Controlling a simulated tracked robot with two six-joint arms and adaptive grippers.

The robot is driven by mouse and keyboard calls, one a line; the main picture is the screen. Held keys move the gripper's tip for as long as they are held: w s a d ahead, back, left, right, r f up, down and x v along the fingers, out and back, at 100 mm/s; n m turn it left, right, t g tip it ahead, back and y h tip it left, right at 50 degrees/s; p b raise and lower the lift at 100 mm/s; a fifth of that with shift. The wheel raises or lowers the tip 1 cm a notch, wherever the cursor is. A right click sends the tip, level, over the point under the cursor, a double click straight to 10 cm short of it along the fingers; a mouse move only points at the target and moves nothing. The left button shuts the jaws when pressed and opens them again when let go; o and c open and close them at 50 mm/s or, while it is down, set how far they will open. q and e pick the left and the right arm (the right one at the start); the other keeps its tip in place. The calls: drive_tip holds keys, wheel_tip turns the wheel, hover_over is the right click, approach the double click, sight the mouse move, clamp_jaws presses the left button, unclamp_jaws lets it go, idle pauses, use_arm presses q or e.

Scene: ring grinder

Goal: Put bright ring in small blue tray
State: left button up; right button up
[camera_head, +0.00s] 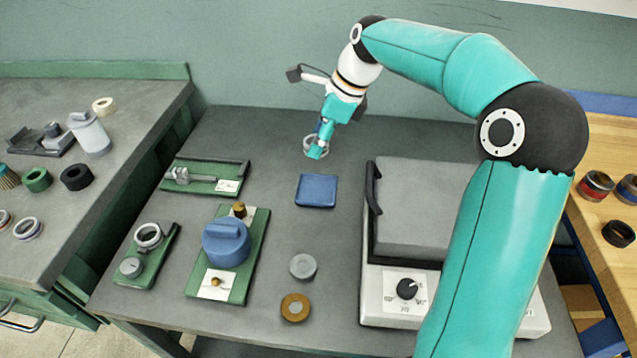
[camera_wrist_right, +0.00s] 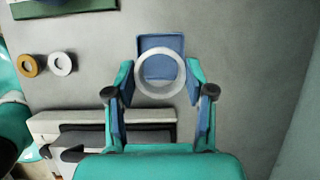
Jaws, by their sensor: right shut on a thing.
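The bright ring (camera_wrist_right: 160,95) is gripped between the two fingers of my right gripper (camera_wrist_right: 160,80) in the wrist view. In the head view the ring (camera_head: 308,142) shows partly behind the fingers of the right gripper (camera_head: 317,147), held above the back of the grey table. The small blue tray (camera_head: 317,191) lies on the table, nearer the viewer than the gripper, and looks empty. In the wrist view the tray (camera_wrist_right: 162,43) appears beyond the ring, partly covered by it. My left gripper is not in view.
A grey-lidded machine (camera_head: 425,190) stands right of the tray. Left are a green fixture (camera_head: 212,177), a blue-capped device (camera_head: 226,243) and a small gauge stand (camera_head: 148,253). A pale ring (camera_head: 303,266) and a brass ring (camera_head: 295,307) lie in front. Table around the tray is clear.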

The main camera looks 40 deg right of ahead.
sight(313, 190)
wheel_tip(313, 190, down, 12)
drive_tip(key=shift+f+b, duration=0.1)
drive_tip(key=shift+b, duration=0.8)
drive_tip(key=shift+f, duration=0.1)
drive_tip(key=o, duration=1.2)
drive_tip(key=shift+o, duration=0.2)
drive_tip(key=p+v, duration=0.1)
drive_tip(key=v, duration=1.1)
drive_tip(key=shift+p, duration=0.4)
drive_tip(key=shift+w, duration=0.15)
